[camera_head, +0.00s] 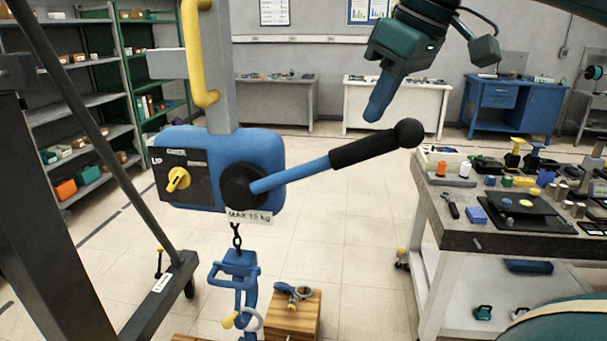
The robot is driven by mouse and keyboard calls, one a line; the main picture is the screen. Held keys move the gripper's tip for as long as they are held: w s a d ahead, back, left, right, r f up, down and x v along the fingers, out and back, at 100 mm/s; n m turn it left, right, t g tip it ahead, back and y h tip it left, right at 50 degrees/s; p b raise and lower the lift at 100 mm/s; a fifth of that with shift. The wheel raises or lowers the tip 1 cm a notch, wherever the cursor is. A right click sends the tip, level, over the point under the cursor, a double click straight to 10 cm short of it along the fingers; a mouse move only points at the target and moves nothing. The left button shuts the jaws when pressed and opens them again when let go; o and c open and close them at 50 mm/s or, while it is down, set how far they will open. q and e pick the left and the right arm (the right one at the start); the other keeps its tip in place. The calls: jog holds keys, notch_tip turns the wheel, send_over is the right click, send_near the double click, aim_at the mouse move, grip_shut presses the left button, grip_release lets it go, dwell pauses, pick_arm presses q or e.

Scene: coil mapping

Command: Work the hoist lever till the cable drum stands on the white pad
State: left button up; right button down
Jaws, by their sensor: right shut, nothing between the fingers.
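The hoist lever (358,152) is a blue rod with a black grip and a black ball knob at its end. It points right and slightly up from the blue hoist body (269,144). A yellow selector knob (178,180) sits on the hoist's dark face near the word UP. My right gripper (373,116) is shut and empty, pointing down above the lever's grip, left of the ball knob and apart from the lever in the picture. A chain runs down to a blue clamp (239,270). I make out neither the cable drum nor the white pad. My left gripper is not in view.
A wooden block (294,318) with a metal fitting on top stands at the bottom middle. A workbench (450,241) crowded with tools is on the right. A dark frame post (95,130) slants down on the left. The tiled floor between hoist and workbench is open.

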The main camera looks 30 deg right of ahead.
aim_at(382, 151)
dwell(0.5)
jog(key=f, duration=0.2)
jog(key=f+b, duration=0.1)
jog(key=f, duration=0.1)
jog(key=f+b, duration=0.1)
jog(key=f, duration=0.2)
jog(key=shift+s+d, duration=0.35)
jog(key=shift+d, duration=0.05)
jog(key=shift+f, duration=0.3)
